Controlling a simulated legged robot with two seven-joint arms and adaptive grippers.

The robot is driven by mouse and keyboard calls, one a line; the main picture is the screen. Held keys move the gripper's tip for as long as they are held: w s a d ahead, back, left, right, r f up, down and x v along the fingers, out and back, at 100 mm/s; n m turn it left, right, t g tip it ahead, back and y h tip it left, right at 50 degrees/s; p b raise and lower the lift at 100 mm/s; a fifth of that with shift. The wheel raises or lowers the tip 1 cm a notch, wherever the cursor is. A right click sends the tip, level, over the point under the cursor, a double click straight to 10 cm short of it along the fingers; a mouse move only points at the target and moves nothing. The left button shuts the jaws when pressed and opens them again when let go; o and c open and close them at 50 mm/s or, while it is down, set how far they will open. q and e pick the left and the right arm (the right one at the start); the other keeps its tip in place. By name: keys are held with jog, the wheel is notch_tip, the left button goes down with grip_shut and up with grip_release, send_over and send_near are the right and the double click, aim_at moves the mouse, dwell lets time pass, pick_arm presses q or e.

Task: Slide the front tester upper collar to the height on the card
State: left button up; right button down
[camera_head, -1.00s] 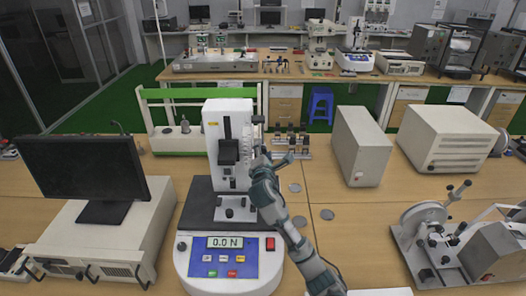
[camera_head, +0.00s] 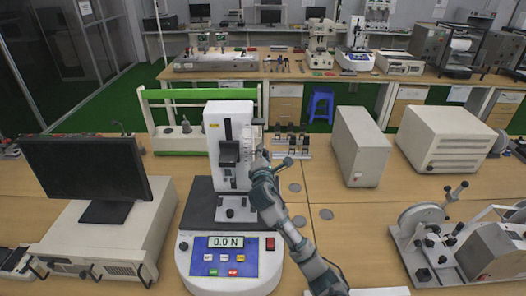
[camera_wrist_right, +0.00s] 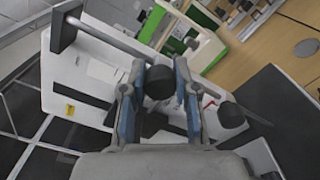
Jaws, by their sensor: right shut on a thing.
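The front tester (camera_head: 228,125) is a white column on a dark-topped round base, with a display reading 0.0 N. A thin grey rod (camera_wrist_right: 112,38) runs beside its column in the right wrist view. A round black collar knob (camera_wrist_right: 158,82) sits between the fingertips of my right gripper (camera_wrist_right: 159,92), which is shut on it. A second black knob (camera_wrist_right: 231,115) shows lower along the tester, apart from the fingers. In the head view my right gripper (camera_head: 258,163) is at the column's right side and hides the collar. The card's marking cannot be read. My left gripper is out of view.
A monitor on a white unit (camera_head: 88,167) stands left of the tester. A green-and-white frame (camera_head: 180,138) stands behind it. A white box (camera_head: 361,146) and another instrument (camera_head: 446,139) stand to the right.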

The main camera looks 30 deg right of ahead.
jog(key=c, duration=0.8)
grip_release()
jog(key=shift+d+f, duration=0.1)
jog(key=shift+c, duration=0.2)
jog(key=shift+s, duration=0.1)
jog(key=v, duration=1.1)
jog(key=shift+s+a, duration=0.2)
jog(key=shift+s, duration=0.15)
jog(key=shift+f, duration=0.1)
